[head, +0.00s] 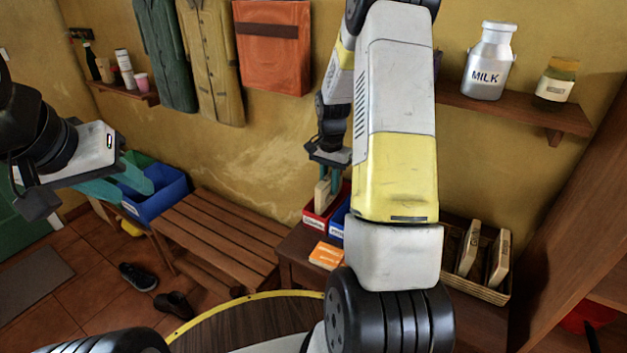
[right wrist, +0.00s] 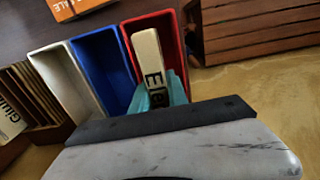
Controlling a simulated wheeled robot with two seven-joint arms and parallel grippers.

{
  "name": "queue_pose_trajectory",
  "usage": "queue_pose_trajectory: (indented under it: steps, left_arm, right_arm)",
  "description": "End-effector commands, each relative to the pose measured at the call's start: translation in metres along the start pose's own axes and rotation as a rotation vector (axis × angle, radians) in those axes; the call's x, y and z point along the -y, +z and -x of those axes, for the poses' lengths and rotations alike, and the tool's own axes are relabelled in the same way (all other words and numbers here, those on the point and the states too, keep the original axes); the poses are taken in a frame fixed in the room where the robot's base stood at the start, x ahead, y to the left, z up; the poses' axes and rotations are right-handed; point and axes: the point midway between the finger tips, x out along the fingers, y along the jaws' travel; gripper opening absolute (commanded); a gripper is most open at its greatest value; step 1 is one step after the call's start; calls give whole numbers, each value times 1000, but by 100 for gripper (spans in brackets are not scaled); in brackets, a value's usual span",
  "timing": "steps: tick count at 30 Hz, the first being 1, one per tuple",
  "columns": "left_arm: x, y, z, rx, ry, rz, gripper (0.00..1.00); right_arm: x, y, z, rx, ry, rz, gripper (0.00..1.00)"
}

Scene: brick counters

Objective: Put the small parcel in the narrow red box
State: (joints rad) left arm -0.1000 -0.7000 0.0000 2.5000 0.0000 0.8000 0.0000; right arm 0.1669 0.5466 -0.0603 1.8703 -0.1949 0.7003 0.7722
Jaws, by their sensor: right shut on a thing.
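The small parcel (head: 321,198) is pale cream with dark lettering and stands upright. My right gripper (right wrist: 162,90) is shut on it with teal fingers; in the head view the gripper (head: 329,178) points downward. The narrow red box (head: 311,221) is directly below, and in the right wrist view the parcel (right wrist: 148,52) lies over the opening of the red box (right wrist: 178,28). Its lower end appears at or within the rim; the depth is unclear. My left gripper (head: 130,184) is open and empty at the left, far from the boxes.
A blue box (right wrist: 103,62) and a white box (right wrist: 62,88) stand beside the red one. An orange packet (head: 326,255) lies in front on the counter. A basket (head: 490,292) with parcels stands at right. A slatted bench (head: 220,232) is at left.

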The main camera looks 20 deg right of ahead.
Motion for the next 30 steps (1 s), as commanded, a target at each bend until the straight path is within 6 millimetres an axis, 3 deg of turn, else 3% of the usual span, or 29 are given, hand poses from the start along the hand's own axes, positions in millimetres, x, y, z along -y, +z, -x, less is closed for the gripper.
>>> queue_pose_trajectory:
  steps: [9, 19, 20, 23, 30]
  left_arm:
    - [0, 0, 0, 0, 0, 0, 36]
    - [0, 0, 0, 0, 0, 0, 36]
    - [0, 0, 0, 0, 0, 0, 36]
    - [0, 0, 0, 0, 0, 0, 36]
    - [0, 0, 0, 0, 0, 0, 36]
  right_arm:
    - [0, -3, -38, 1, 0, -2, 0]
    - [0, -3, -41, 1, 0, 0, 0]
    - [0, -3, -41, 0, 0, 0, 21]
    - [0, -3, -40, 0, 0, 0, 41]
    - [0, -4, -40, 0, 0, 0, 41]
